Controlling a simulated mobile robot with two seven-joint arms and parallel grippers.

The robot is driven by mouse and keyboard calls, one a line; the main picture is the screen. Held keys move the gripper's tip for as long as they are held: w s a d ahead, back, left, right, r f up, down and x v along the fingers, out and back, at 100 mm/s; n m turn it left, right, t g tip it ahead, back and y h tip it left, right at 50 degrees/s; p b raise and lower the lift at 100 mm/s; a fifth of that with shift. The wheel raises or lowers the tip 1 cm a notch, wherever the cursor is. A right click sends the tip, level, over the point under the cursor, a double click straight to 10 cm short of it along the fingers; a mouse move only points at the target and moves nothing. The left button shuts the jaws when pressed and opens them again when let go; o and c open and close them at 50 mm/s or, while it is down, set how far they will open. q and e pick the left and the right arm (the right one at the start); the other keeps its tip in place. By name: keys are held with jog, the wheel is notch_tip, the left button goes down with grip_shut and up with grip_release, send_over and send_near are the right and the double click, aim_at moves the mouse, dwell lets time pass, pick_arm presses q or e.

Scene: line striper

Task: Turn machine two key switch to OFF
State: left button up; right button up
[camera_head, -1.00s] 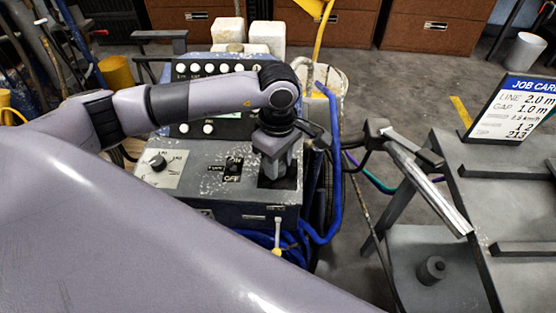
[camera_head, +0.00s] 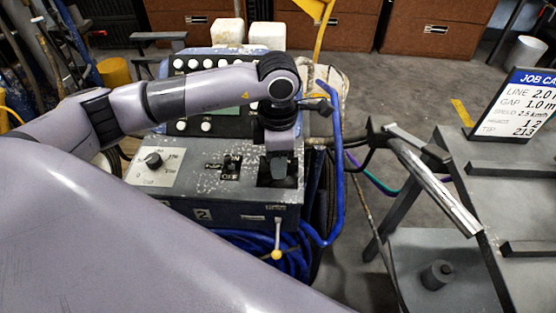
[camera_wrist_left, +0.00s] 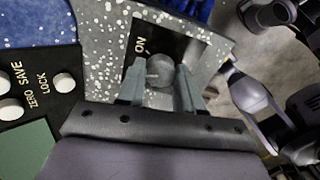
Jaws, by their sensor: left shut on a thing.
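In the head view my left gripper (camera_head: 280,170) points down at the dark switch plate (camera_head: 264,181) on the right of the control box's sloped top. In the left wrist view the round key switch (camera_wrist_left: 160,72) sits on a black plate marked ON. My left gripper's fingers (camera_wrist_left: 160,86) stand on both sides of it and are shut on it. Its OFF marking is not visible there. The box front (camera_head: 190,213) carries a 2. In the head view the gripper hides the key switch. My right gripper is not in view.
A rotary dial (camera_head: 153,160) and a small toggle switch (camera_head: 230,167) lie left of the gripper. A yellow-knobbed lever (camera_head: 277,253) and blue hoses (camera_head: 334,180) are close by. A job card (camera_head: 518,105) stands on the grey bench at right.

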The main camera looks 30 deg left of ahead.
pick_arm(q)
jog(key=shift+n, duration=1.3)
jog(key=shift+r, duration=0.1)
jog(key=o, duration=1)
jog(key=shift+o, duration=0.2)
notch_tip(320, 180, up, 7)
jog(key=shift+r, duration=0.1)
